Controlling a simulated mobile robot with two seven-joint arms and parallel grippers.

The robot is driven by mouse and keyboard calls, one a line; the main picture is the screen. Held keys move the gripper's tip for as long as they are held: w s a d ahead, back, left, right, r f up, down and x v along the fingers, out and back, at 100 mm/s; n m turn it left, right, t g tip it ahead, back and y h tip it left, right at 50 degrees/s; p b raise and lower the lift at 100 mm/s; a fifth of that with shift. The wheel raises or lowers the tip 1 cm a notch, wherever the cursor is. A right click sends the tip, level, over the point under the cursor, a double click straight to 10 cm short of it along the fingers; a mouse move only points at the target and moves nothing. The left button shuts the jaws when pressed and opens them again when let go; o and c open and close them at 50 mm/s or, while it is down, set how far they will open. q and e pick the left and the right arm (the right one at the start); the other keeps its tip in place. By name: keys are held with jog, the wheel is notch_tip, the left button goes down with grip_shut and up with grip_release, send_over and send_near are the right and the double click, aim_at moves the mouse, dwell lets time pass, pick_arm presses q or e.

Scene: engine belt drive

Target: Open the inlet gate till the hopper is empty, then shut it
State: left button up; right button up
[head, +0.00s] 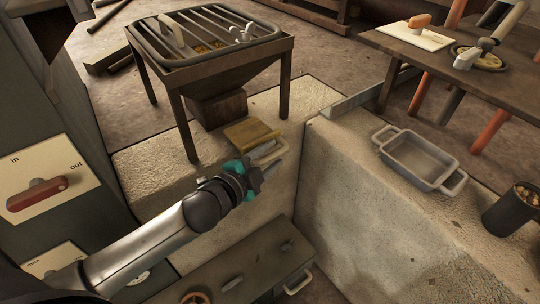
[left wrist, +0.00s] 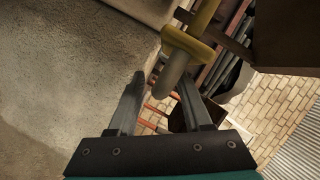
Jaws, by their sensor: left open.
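The hopper (head: 234,71) stands on dark legs at the upper left of the head view, with a grating over its top and some yellowish grain showing between the bars. Below it, the yellow inlet gate (head: 250,132) sticks out with a pale loop handle (head: 270,153). My left gripper (head: 262,176) is open right at the handle. In the left wrist view the handle (left wrist: 174,72) lies at the fingertips, close to the right finger; I cannot tell whether they touch. The yellow gate (left wrist: 200,25) shows above it. My right gripper is not in view.
A panel with a red lever (head: 38,194) marked in and out is at the left. A grey two-handled tray (head: 416,160) and a dark cup (head: 514,207) stand on the concrete ledge at right. A wooden table (head: 470,82) is behind. A drawered box (head: 240,275) sits low in front.

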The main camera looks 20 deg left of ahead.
pick_arm(q)
jog(key=shift+s+a+r, duration=0.1)
jog(key=shift+s+r, duration=0.05)
jog(key=shift+s, duration=0.35)
jog(key=p+v, duration=0.4)
jog(key=v, duration=1)
jog(key=shift+p, duration=0.35)
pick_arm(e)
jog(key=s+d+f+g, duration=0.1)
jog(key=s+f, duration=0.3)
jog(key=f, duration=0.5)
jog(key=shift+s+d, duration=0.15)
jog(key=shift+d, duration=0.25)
pick_arm(q)
jog(key=shift+a, duration=0.1)
